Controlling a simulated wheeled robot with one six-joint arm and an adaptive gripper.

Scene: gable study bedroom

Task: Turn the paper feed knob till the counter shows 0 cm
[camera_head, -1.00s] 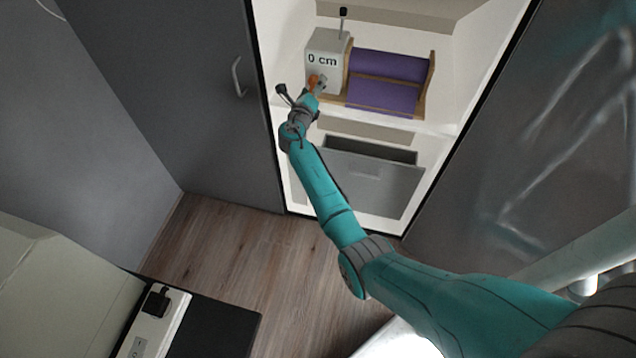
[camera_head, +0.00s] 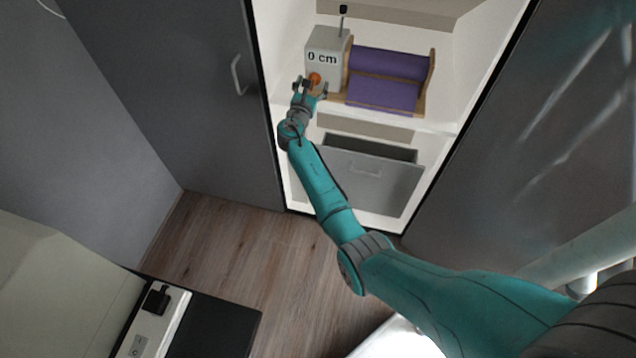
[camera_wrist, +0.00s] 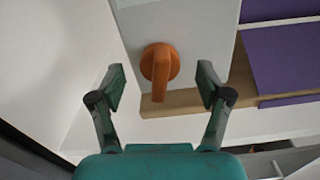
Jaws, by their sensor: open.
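The paper feed knob (camera_wrist: 160,66) is orange, a round disc with a raised bar, on the front of a white box (camera_head: 322,48). In the head view the knob (camera_head: 314,79) shows just beyond my gripper (camera_head: 311,88). The counter (camera_head: 322,58) on the box reads 0 cm. In the wrist view my gripper (camera_wrist: 162,86) is open, with one finger on each side of the knob and nothing between them touching it. The purple paper (camera_head: 385,82) lies on a wooden frame to the right of the box.
The box and frame stand on a white shelf (camera_head: 440,126) inside an open cupboard. A lever with a dark tip (camera_head: 343,14) rises from the box. A grey drawer (camera_head: 372,178) below is partly open. A grey door (camera_head: 170,90) is at left.

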